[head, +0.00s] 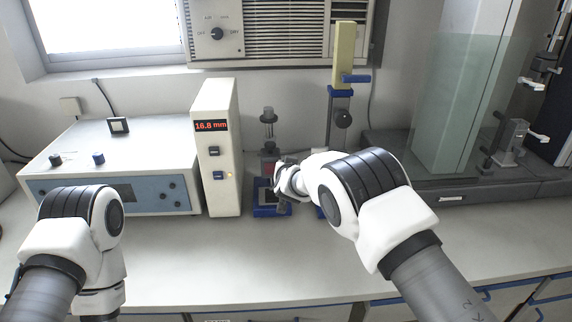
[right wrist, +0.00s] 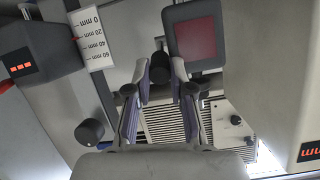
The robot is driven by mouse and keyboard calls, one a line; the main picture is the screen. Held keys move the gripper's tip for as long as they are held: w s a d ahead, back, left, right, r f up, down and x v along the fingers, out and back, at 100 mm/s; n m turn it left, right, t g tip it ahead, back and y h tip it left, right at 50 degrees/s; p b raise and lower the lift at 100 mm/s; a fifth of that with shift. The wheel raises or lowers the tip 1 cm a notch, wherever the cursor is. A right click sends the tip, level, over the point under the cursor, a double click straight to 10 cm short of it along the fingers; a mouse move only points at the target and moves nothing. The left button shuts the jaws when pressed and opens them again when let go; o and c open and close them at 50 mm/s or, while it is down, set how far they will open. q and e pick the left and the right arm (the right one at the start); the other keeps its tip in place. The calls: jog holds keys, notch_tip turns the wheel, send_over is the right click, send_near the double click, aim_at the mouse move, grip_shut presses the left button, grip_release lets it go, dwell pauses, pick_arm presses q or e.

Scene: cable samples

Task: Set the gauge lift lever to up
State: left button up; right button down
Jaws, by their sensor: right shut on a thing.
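The gauge looks to be the white tower (head: 215,160) whose red display reads 16.8 mm, with a small probe column (head: 268,130) and a blue base (head: 262,208) to its right. My right gripper (head: 285,184) is at that column, in front of the blue base. In the right wrist view my right gripper (right wrist: 162,75) has a short black cylinder (right wrist: 160,66) between its fingertips and is shut on it. It may be the lift lever's end; its other parts are hidden and its up or down position cannot be told. My left gripper is not in view.
A blue-fronted instrument (head: 110,170) stands left of the tower. A post with a blue handle (head: 355,78) and black knob (head: 343,118) stands behind my right arm. A glass cabinet (head: 455,110) is on the right. The right wrist view shows a mm scale (right wrist: 90,38) and a red-faced plate (right wrist: 194,37).

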jog(key=shift+r, duration=0.1)
jog(key=c, duration=1)
grip_release()
notch_tip(320, 180, up, 10)
